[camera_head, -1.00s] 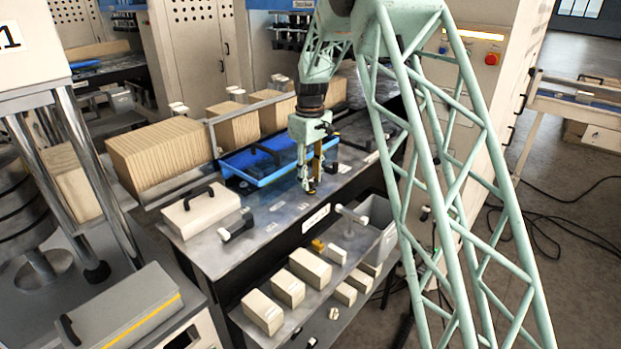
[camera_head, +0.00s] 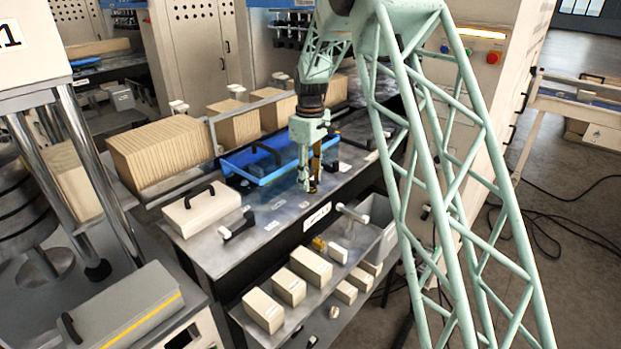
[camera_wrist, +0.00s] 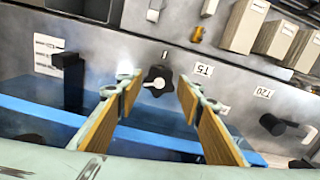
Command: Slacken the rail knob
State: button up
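The rail knob is likely the black star-shaped knob (camera_wrist: 157,82) with a pale centre, on the metal bench top near the T5 label in the wrist view. My gripper (camera_wrist: 159,97) is open, with its two tan-padded fingers on the left and right of the knob. The knob shows between the fingertips, and no contact is visible. In the head view my gripper (camera_head: 309,188) points down over the front part of the bench, right of the blue tray. The knob is hard to make out there.
The blue tray (camera_head: 238,161) lies behind my gripper. A black lever handle (camera_wrist: 280,125) stands to the right and a black block (camera_wrist: 68,82) to the left in the wrist view. Pale boxes (camera_head: 311,267) sit on the lower front shelf. A lidded pale case (camera_head: 202,209) is at left.

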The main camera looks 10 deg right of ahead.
aim_at(311, 180)
jog(key=shift+r, duration=0.2)
notch_tip(311, 180, up, 12)
dwell(0.9)
dwell(0.4)
jog(key=s+r+m+t+b, duration=0.15)
jog(key=s+r, duration=0.35)
jog(key=s, duration=0.5)
jog(key=s+r+m+b, duration=0.15)
jog(key=s+r, duration=0.35)
jog(key=s, duration=0.5)
jog(key=s+r+m+t+b, duration=0.1)
jog(key=s+r+m, duration=0.1)
jog(key=s+r, duration=0.65)
jog(key=s+f+m+b, duration=0.1)
jog(key=s+f, duration=0.2)
jog(key=s, duration=0.8)
jog(key=s+f+m+t+b, duration=0.1)
jog(key=s+f, duration=0.3)
jog(key=s, duration=0.7)
jog(key=s+f+m+b, duration=0.1)
jog(key=s+f+m, duration=0.1)
jog(key=s, duration=0.9)
jog(key=shift+s+d+f, duration=0.35)
jog(key=shift+s+f, duration=0.05)
jog(key=shift+f, duration=0.4)
